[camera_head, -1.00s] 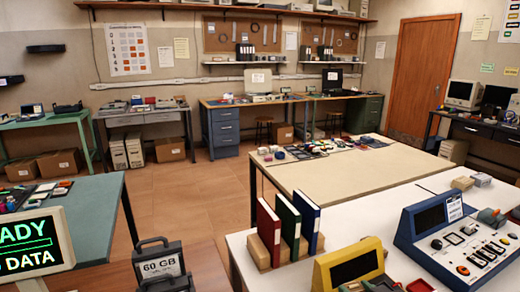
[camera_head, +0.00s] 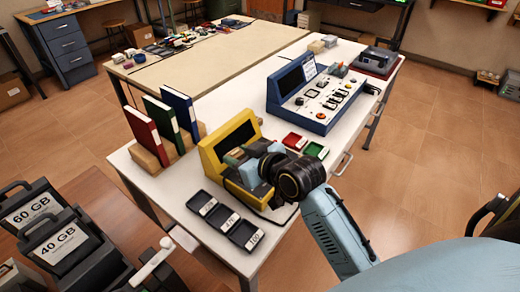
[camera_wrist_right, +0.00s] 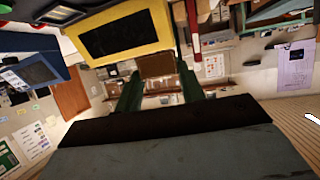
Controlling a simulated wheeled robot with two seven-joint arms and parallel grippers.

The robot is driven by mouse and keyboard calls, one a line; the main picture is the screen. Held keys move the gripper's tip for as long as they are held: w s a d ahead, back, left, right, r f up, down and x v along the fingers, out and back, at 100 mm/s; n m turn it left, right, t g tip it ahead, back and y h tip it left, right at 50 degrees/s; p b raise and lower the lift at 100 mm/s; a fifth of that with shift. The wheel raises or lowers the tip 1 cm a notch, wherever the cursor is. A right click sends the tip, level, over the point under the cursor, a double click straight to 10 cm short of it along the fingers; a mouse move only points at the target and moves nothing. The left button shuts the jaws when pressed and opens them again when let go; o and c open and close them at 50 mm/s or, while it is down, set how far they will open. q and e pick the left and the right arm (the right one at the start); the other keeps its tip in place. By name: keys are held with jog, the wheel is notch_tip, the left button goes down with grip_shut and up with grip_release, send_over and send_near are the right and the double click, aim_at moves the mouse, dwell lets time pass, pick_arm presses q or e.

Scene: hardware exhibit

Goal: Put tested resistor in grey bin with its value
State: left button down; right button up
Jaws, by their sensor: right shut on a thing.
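Three dark grey bins (camera_head: 222,218) with white value labels stand in a row at the front edge of the white table; the values are too small to read surely. A yellow tester (camera_head: 228,135) with a dark screen stands just behind them, and its screen also shows in the right wrist view (camera_wrist_right: 118,34). My right gripper (camera_head: 236,158) is at the tester's front, shut. In the wrist view its two dark green fingers (camera_wrist_right: 160,92) stand some way apart. My left gripper is not in view.
A blue console (camera_head: 310,92) stands behind, with a red tray (camera_head: 295,141) and a green tray (camera_head: 316,150) before it. Red, green and blue binders (camera_head: 180,112) stand left of the tester. Black cases (camera_head: 62,240) marked 60 GB and 40 GB are at lower left.

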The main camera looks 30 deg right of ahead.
jog(key=w+d+n+y, duration=0.1)
jog(key=w+d+y, duration=0.1)
jog(key=w+d, duration=0.5)
jog(key=d, duration=0.6)
jog(key=shift+w+n, duration=0.35)
jog(key=shift+n, duration=0.05)
jog(key=shift+r, duration=0.1)
notch_tip(320, 180, down, 10)
jog(key=shift+r+b, duration=0.15)
jog(key=shift+b, duration=0.85)
jog(key=o, duration=1)
jog(key=shift+c, duration=0.2)
